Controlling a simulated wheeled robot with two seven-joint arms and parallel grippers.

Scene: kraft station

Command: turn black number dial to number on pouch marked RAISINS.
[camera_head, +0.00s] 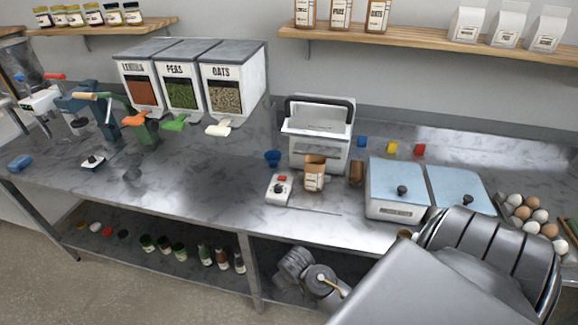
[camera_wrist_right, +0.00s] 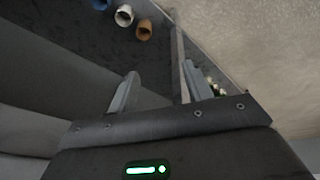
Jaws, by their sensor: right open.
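A kraft pouch (camera_head: 315,175) with a white label stands on the counter in front of the white machine; its text is too small to read. A small white box (camera_head: 279,189) with a red top part and a dark knob sits just left of it. Another small white box with a black knob (camera_head: 92,162) lies farther left. Which one carries the number dial, I cannot tell. My right gripper (camera_wrist_right: 160,88) is open and empty in the right wrist view, apart from all of these. My left gripper is not in view.
Two pale blue boxes (camera_head: 397,183) with black knobs and eggs (camera_head: 525,213) stand at right. A white machine (camera_head: 320,128) stands behind the pouch. Labelled bins (camera_head: 180,85) stand at back left. The lower shelf holds several jars (camera_head: 180,250).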

